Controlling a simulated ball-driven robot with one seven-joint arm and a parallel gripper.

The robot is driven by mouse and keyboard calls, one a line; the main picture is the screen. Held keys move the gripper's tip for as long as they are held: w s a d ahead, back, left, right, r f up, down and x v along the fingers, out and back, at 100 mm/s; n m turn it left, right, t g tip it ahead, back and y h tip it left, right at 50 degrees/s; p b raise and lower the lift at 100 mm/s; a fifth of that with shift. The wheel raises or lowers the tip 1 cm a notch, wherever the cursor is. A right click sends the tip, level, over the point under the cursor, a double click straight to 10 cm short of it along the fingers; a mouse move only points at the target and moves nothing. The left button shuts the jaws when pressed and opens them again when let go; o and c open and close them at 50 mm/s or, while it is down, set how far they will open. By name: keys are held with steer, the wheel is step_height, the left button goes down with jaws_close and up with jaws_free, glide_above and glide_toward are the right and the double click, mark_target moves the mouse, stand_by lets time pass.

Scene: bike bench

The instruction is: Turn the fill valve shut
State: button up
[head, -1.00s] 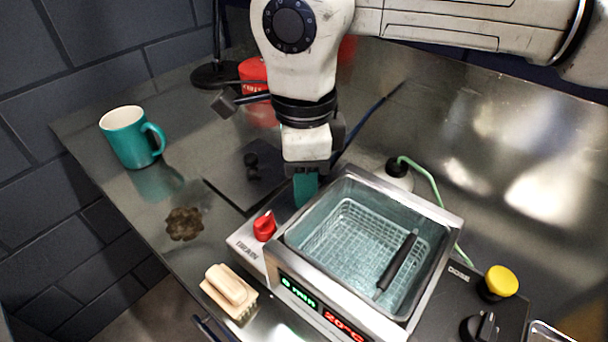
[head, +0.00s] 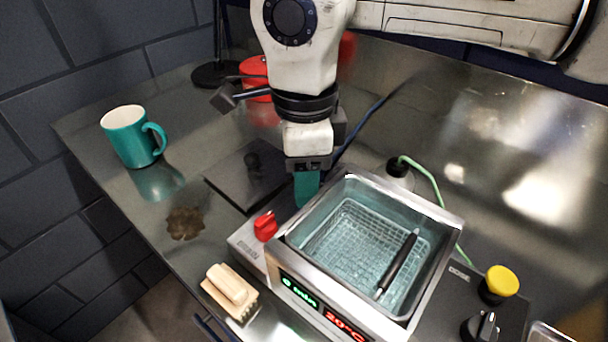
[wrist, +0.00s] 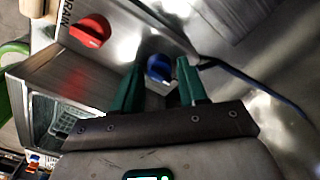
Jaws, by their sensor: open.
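A blue knob (wrist: 160,68), apparently the fill valve, shows in the wrist view between the green fingers of my gripper (wrist: 160,82). The fingers stand apart, one on each side of it; I cannot tell whether they touch it. In the head view my gripper (head: 306,188) points down at the back left corner of the metal bath (head: 436,212), and hides the blue knob. A red knob (head: 265,227), marked DRAIN, is on the bath's left side; it also shows in the wrist view (wrist: 90,30). A wire basket (head: 345,240) with a black handle sits in the bath.
A teal mug (head: 128,138), a brown lump (head: 185,223) and a wooden brush (head: 230,290) stand left of the bath. A dark plate (head: 235,178) lies beside my gripper. A yellow-capped knob (head: 502,281) and a black dial (head: 482,327) are at the right.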

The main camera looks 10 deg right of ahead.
step_height(320, 180, up, 10)
steer(key=shift+r+p, duration=0.15)
steer(key=shift+p, duration=0.15)
stand_by(0.4)
